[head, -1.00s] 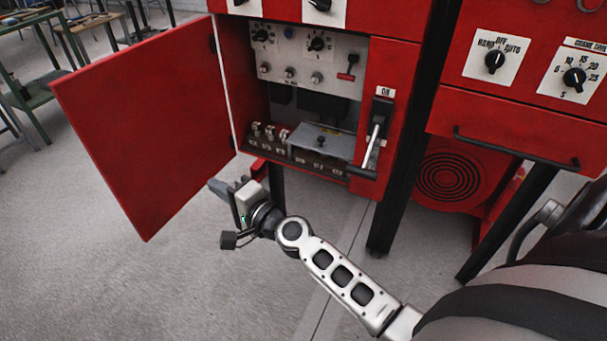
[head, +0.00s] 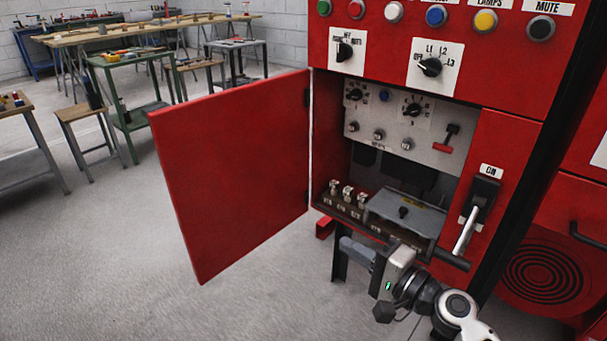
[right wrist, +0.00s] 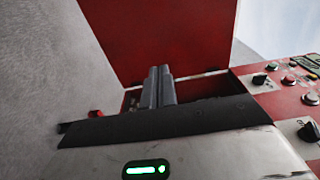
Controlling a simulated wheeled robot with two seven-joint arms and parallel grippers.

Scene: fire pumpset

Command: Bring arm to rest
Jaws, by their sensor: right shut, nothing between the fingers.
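My right gripper (head: 350,247) is at the lower right in the head view, in front of and below the lower edge of the open red cabinet (head: 490,135). Its fingers are shut with nothing between them. The fingers also show together in the right wrist view (right wrist: 158,88), with the red door (right wrist: 160,40) behind them. The rest of my right arm (head: 457,308) runs off the bottom edge. My left gripper is not in view.
The cabinet door (head: 235,175) stands wide open to the left. A lever handle (head: 466,230) is on the right, under an ON label. Work tables (head: 130,75) stand behind.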

